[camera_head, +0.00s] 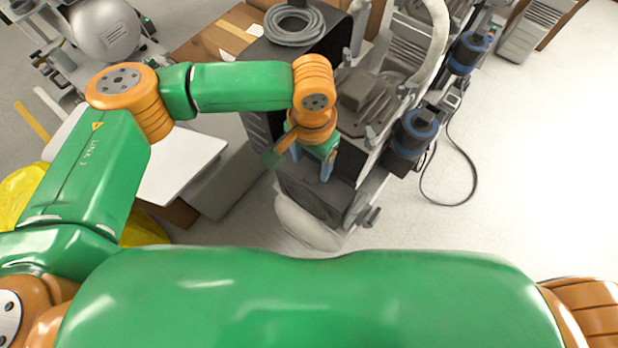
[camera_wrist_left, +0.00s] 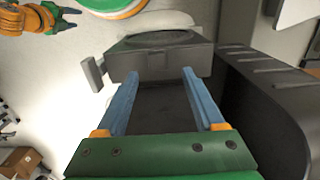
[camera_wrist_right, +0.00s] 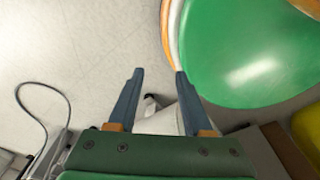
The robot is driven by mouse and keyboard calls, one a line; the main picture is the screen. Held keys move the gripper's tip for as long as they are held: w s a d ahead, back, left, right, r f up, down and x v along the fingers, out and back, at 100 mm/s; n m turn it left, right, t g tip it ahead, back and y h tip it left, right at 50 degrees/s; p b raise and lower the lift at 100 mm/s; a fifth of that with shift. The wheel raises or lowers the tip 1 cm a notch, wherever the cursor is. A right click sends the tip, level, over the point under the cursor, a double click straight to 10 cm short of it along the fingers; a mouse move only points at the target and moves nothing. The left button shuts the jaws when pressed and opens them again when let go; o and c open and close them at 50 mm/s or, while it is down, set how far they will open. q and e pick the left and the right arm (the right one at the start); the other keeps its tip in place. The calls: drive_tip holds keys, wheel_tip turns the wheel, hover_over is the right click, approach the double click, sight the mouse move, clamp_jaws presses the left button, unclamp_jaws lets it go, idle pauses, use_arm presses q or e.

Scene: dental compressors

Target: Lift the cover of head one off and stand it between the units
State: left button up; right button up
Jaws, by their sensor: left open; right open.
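A dark grey boxy housing (camera_head: 313,198) sits low on the near end of the compressor unit. In the left wrist view a dark grey block (camera_wrist_left: 160,62) with a rounded recess in its top lies just beyond the fingertips. I cannot tell which part is the cover of head one. My left gripper (camera_head: 311,168) is open above the near end of the unit, its blue fingers pointing down; in the left wrist view its jaws (camera_wrist_left: 160,72) are apart over a dark surface. My right gripper (camera_wrist_right: 160,72) is open and empty over pale floor, near a light part below its fingers.
Blue-and-black cylinders (camera_head: 410,140) stand along the unit's right side, with a black cable (camera_head: 472,180) on the floor. A coiled grey hose (camera_head: 294,25) lies on a dark cabinet behind. A white panel (camera_head: 180,165) is at left.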

sight(311, 177)
use_arm(q)
drive_tip(key=f, duration=0.3)
drive_tip(key=f+b, duration=0.1)
drive_tip(key=f, duration=0.1)
drive_tip(key=shift+s, duration=0.25)
drive_tip(key=shift+r, duration=0.1)
clamp_jaws()
idle(0.4)
drive_tip(key=shift+d, duration=0.1)
idle(0.4)
